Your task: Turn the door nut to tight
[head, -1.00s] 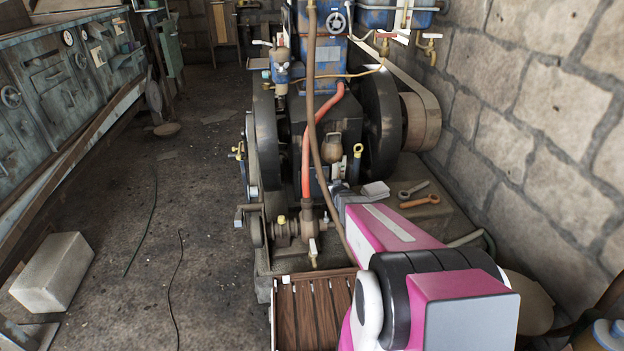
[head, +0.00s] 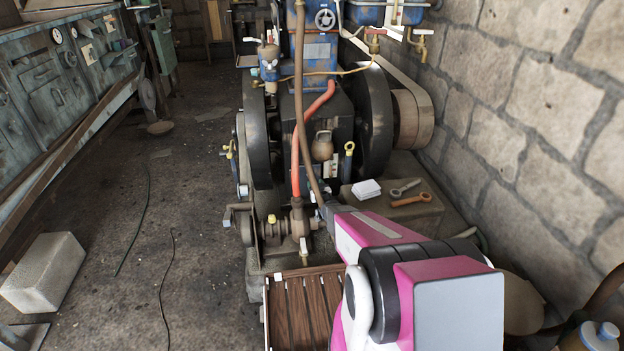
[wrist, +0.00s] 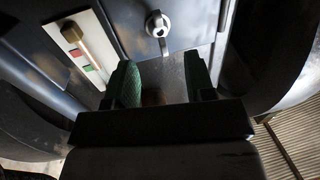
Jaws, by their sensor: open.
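In the wrist view my gripper (wrist: 162,80) is open, its two green-padded fingers apart with nothing clearly held between them. Just beyond the fingertips, at the top, a round grey metal fitting (wrist: 158,25) with a short tail stands on a dark panel. It may be the door nut, but I cannot be sure. To its left is a pale plate (wrist: 68,45) with red and green marks and a brass-coloured rod (wrist: 90,47) across it. In the head view my pink arm reaches to the engine front (head: 340,130), and the fingertips are hard to make out there.
A red hose (head: 296,150) and a brown pipe (head: 299,90) run down close left of my arm. A grey wrench (head: 405,187) and an orange wrench (head: 411,200) lie on the ledge at right, beside a white block (head: 366,189). A slatted wooden crate (head: 305,305) stands in front.

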